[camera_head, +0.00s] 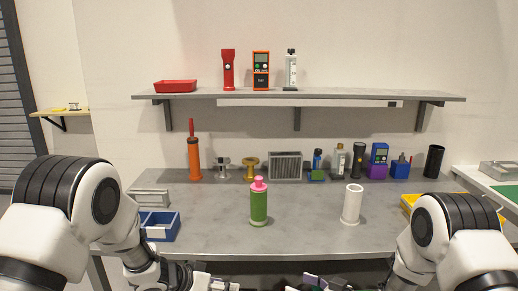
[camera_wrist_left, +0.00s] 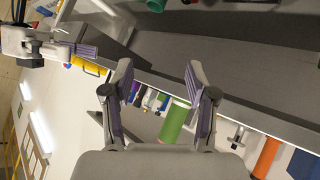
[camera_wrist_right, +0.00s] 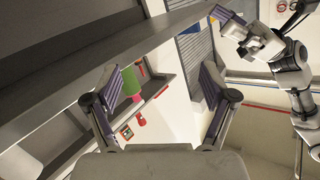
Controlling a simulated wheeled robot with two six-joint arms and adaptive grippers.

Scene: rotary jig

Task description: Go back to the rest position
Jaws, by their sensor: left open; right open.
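My left gripper (camera_head: 215,284) shows at the bottom edge of the head view, in front of the table and partly cut off. In the left wrist view its two fingers (camera_wrist_left: 158,82) stand wide apart with nothing between them. My right gripper (camera_head: 315,283) is also cut off by the bottom edge of the head view. In the right wrist view its fingers (camera_wrist_right: 160,82) are spread and hold nothing. Both grippers are apart from the things on the table.
The grey table (camera_head: 300,235) holds a green bottle with a pink top (camera_head: 259,206), a white cylinder (camera_head: 351,205) and a blue bin (camera_head: 160,228). Several items line its back. A wall shelf (camera_head: 350,95) hangs above. The tabletop between bottle and cylinder is clear.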

